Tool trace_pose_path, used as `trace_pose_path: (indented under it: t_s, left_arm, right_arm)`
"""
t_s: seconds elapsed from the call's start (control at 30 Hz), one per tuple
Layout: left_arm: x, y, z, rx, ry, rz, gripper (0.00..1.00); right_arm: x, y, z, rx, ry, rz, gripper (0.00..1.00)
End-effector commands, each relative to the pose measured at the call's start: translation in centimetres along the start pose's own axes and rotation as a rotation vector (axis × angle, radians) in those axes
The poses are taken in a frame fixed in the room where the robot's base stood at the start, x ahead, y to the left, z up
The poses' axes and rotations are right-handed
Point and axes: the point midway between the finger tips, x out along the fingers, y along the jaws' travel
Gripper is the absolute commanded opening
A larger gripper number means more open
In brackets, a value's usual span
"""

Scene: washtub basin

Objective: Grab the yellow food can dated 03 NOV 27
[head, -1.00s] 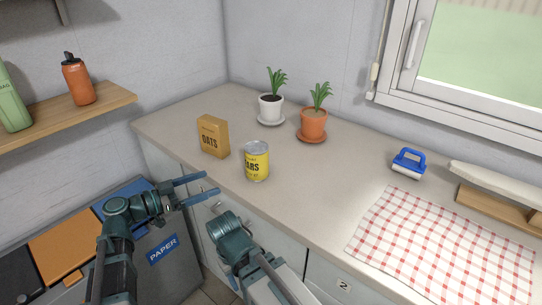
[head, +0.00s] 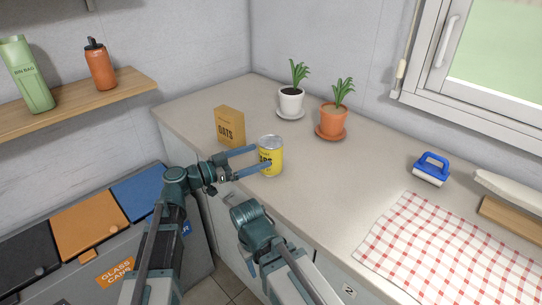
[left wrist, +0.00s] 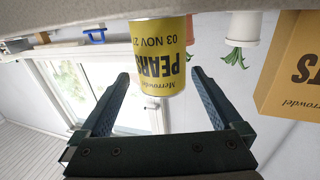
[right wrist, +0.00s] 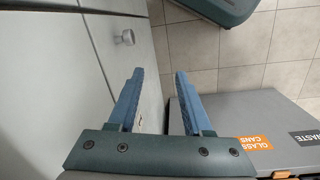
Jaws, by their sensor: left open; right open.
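The yellow food can (head: 271,157) stands upright on the counter near its front edge. In the left wrist view the can (left wrist: 161,62) appears upside down, with the word PEARS and the date 03 NOV 2-, the last digit cut off at its edge. My left gripper (head: 262,158) is open at the can, with a finger on either side of it in the head view. In the left wrist view the can lies ahead between the fingertips (left wrist: 160,75). My right gripper is open and empty in the right wrist view (right wrist: 160,75), pointing at the floor beside the cabinets.
A brown oats box (head: 229,126) stands just left of the can, close to my left gripper. Two potted plants (head: 291,100) (head: 333,120) stand behind. A checked cloth (head: 445,255) and a blue-handled brush (head: 431,168) lie to the right. Bins (head: 90,225) stand below left.

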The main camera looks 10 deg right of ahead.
Motion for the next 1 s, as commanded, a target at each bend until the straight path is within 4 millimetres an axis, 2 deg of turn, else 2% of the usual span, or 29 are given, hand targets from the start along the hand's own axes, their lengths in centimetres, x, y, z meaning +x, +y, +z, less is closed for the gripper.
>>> trace_pose_path:
  t_s: [0.37, 0.7, 0.93, 0.97, 1.0]
  left_arm:
    - [1.2, -0.1, -0.1, 0.0, 0.0, 0.001, 1.0]
    - [5.6, -0.3, -0.3, 0.0, 0.0, 0.002, 1.0]
    - [5.9, -0.2, -0.3, 0.0, 0.0, -0.001, 1.0]
    - [5.8, -0.2, -0.3, 0.0, 0.0, -0.001, 0.98]
    - [5.8, -0.2, -0.3, 0.0, 0.0, -0.001, 0.91]
  right_arm:
    - [-0.1, 0.0, 0.0, 0.0, 0.0, 0.0, 0.5]
    - [-0.3, 0.0, 0.0, 0.0, 0.0, 0.0, 0.5]
    - [-0.3, 0.0, 0.0, 0.0, 0.0, 0.0, 0.5]
    - [-0.3, 0.0, 0.0, 0.0, 0.0, 0.0, 0.5]
    - [-0.3, 0.0, 0.0, 0.0, 0.0, 0.0, 0.5]
